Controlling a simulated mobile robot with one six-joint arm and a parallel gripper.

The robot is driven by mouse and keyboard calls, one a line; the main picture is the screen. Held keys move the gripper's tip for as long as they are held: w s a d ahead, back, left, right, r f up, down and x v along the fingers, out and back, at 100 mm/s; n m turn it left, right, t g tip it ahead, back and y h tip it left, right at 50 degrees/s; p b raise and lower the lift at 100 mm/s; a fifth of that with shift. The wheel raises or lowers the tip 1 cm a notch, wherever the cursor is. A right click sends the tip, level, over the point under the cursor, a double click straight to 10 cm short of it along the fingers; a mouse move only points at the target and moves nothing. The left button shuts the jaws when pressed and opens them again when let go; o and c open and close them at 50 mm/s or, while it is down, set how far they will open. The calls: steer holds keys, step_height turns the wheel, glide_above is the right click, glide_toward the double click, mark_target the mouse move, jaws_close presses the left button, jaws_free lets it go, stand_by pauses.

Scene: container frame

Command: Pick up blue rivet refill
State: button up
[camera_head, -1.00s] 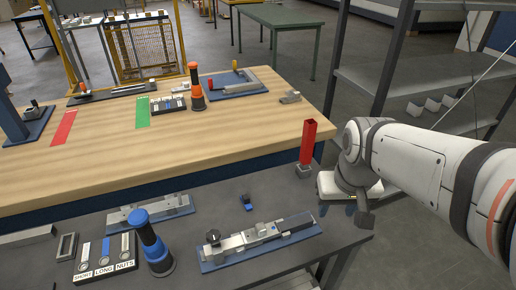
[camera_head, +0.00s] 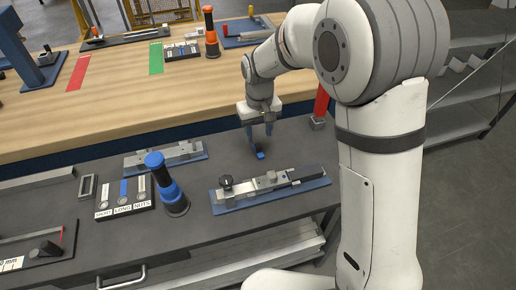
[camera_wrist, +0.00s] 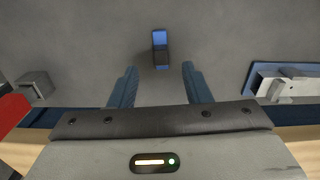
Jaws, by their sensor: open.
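The blue rivet refill (camera_head: 260,154) is a small blue block on the dark grey table, behind the long clamp fixture. In the wrist view the blue rivet refill (camera_wrist: 160,42) lies beyond the fingertips, roughly midway between them and slightly turned, with a dark lower part. My gripper (camera_head: 260,136) is above the table close to the refill, fingers pointing down. In the wrist view my gripper (camera_wrist: 158,72) shows two blue fingers apart with nothing between them.
A clamp fixture on a blue base (camera_head: 230,198) lies in front of the refill. Another fixture (camera_head: 150,160) lies to the left. A blue-topped post (camera_head: 172,190) stands by a labelled tray (camera_head: 108,208). A red upright piece (camera_head: 321,100) stands right of my gripper. Table around the refill is clear.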

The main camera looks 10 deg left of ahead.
mark_target(258, 145)
step_height(258, 145, down, 7)
steer(key=shift+a+r+p, duration=0.1)
steer(key=shift+p, duration=0.35)
steer(key=shift+w, duration=0.1)
jaws_close()
